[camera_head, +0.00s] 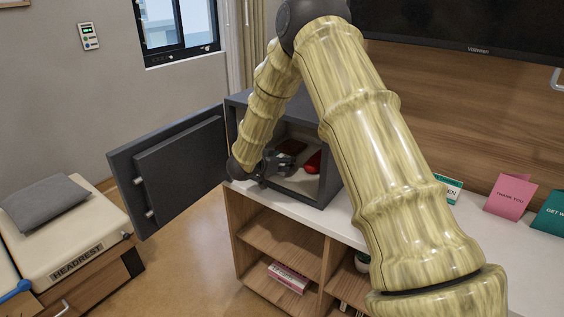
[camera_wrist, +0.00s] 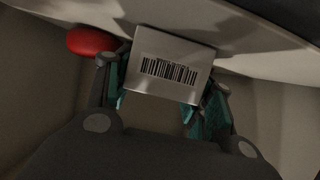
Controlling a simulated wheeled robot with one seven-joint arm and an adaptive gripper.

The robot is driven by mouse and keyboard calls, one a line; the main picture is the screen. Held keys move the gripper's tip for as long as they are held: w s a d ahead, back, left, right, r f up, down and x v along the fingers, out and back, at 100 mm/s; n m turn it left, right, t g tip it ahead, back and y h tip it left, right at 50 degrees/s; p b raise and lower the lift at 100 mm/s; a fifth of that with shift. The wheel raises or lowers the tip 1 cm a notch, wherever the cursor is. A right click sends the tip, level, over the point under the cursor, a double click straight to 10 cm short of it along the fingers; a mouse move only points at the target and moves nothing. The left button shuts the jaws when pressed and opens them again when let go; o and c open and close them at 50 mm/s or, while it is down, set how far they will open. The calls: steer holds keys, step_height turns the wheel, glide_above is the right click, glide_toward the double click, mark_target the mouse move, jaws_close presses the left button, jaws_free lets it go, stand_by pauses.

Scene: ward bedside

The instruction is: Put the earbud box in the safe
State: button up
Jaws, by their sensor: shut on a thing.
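The safe (camera_head: 330,180) is a dark grey box on the white counter, with its door (camera_head: 185,160) swung wide open to the left. My gripper (camera_head: 284,163) reaches in through the safe's opening. In the wrist view my gripper (camera_wrist: 161,95) is shut on a pale box with a barcode, which I take to be the earbud box (camera_wrist: 172,52). The box sits between the two teal-padded fingers. I cannot tell whether it touches the safe's floor. In the head view I cannot make out the box clearly at the gripper.
A red rounded object (camera_head: 313,162) lies inside the safe, and it shows left of the box in the wrist view (camera_wrist: 90,41). A dark brown item (camera_head: 291,147) is further back inside. Greeting cards (camera_head: 510,194) stand on the counter at right. The headrest bed (camera_head: 75,235) is at left.

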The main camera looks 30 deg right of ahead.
steer(key=o, duration=1.1)
steer(key=shift+f, duration=0.1)
steer(key=shift+a+r, duration=0.25)
steer(key=v, duration=1.1)
steer(key=shift+s+a, duration=0.2)
steer(key=shift+s, duration=0.05)
